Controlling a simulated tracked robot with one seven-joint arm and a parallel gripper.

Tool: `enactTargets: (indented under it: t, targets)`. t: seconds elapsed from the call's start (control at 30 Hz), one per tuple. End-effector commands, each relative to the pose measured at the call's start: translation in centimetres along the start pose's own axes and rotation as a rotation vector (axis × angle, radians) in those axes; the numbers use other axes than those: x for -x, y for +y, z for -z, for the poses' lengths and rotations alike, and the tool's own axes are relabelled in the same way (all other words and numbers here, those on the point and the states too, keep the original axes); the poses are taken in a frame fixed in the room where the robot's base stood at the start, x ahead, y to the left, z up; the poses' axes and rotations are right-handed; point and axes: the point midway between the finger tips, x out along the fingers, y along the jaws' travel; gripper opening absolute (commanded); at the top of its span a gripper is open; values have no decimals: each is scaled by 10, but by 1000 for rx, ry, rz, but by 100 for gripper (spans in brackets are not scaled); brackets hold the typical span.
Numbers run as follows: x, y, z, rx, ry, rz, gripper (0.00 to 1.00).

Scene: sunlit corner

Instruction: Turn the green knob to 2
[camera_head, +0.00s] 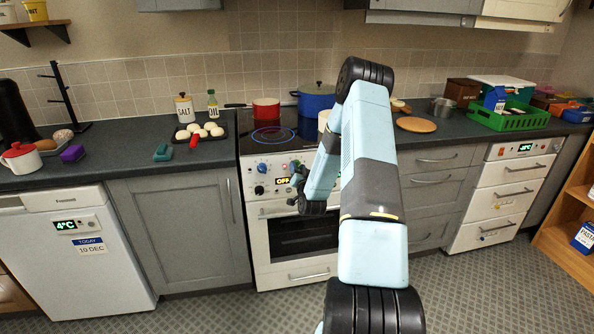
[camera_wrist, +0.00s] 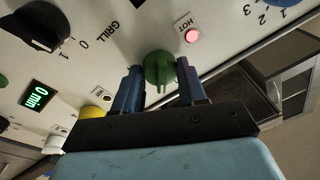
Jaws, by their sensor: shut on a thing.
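The green knob (camera_wrist: 160,66) is on the white stove panel, in the upper middle of the wrist view. My gripper (camera_wrist: 160,78) has its two blue fingers on either side of the knob and is shut on it. The knob's ridge points roughly toward the gripper's base. I see no scale numbers right around the knob; its lower part lies between the fingers. In the head view my gripper (camera_head: 299,178) is at the stove's front panel, and my arm and fingers hide most of the knob area.
A black knob (camera_wrist: 40,24) marked GRILL, a lit HOT lamp (camera_wrist: 192,36) and a yellow knob (camera_wrist: 91,112) are near the green knob. A display (camera_wrist: 38,95) reads 0 min. On the stove stand a red pot (camera_head: 265,109) and a blue pot (camera_head: 317,101).

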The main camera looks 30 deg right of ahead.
Motion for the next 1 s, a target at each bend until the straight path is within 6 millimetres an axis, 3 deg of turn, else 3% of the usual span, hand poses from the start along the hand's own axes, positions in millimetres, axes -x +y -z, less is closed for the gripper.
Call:
enactTargets:
  t: [0.53,0.57,0.8,1.0]
  targets:
    - [2,-1,-4,-28,-8,-3,10]
    - [2,0,-4,-28,-8,-3,42]
    - [1,0,-2,-26,-3,-3,65]
    - [1,0,-1,-26,-1,-3,66]
